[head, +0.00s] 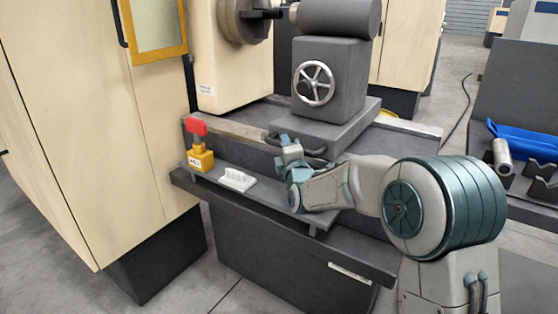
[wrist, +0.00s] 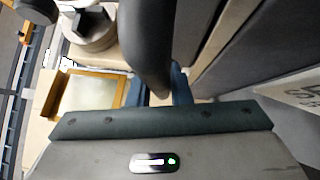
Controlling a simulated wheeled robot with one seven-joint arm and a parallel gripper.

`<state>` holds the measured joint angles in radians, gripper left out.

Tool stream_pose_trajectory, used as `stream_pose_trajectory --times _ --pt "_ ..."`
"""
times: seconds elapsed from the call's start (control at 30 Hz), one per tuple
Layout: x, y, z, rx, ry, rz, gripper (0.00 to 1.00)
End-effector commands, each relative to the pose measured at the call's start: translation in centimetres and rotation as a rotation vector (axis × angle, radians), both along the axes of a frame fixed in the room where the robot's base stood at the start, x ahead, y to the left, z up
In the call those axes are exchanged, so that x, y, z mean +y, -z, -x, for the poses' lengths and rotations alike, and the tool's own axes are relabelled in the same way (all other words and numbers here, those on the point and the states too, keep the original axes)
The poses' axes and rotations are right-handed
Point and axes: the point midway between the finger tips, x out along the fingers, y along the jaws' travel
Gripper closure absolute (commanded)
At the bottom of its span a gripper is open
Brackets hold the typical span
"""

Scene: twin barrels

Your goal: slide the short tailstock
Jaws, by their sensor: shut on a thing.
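The tailstock (head: 330,85) is a dark grey block with a silver spoked handwheel (head: 313,83) and a thick round barrel (head: 340,18) on top. It sits on the lathe bed, right of the chuck (head: 243,18). A dark bar-like handle (head: 314,152) shows low at its front. My gripper (head: 284,141) is shut on this handle, with the fingers partly hidden in the head view. In the wrist view the dark handle (wrist: 146,45) runs down between the blue fingertips of my gripper (wrist: 158,90). Only one tailstock is clearly in view.
A cream cabinet (head: 85,130) closes off the left. A dark bench (head: 530,185) with a blue tray (head: 525,138) stands right.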

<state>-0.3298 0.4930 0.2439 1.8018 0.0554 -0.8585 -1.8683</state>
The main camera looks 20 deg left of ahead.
Motion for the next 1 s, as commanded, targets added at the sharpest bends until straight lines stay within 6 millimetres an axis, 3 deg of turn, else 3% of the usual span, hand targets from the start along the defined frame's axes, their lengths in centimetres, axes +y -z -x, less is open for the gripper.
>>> stream_pose_trajectory --times 0.37,0.4,0.47,0.5,0.83,1.0 --pt "0.0 -0.2 -0.6 -0.002 0.01 -0.001 1.0" --pt "0.0 -0.2 -0.5 -0.002 0.009 -0.001 0.79" --pt "0.1 -0.2 -0.5 -0.002 0.008 -0.001 0.62" --pt "0.1 -0.1 -0.5 -0.002 0.008 -0.001 0.6" --pt "-0.2 0.0 -0.3 0.0 0.011 0.001 0.6" --pt "-0.9 0.2 1.3 0.001 0.009 0.002 0.6"
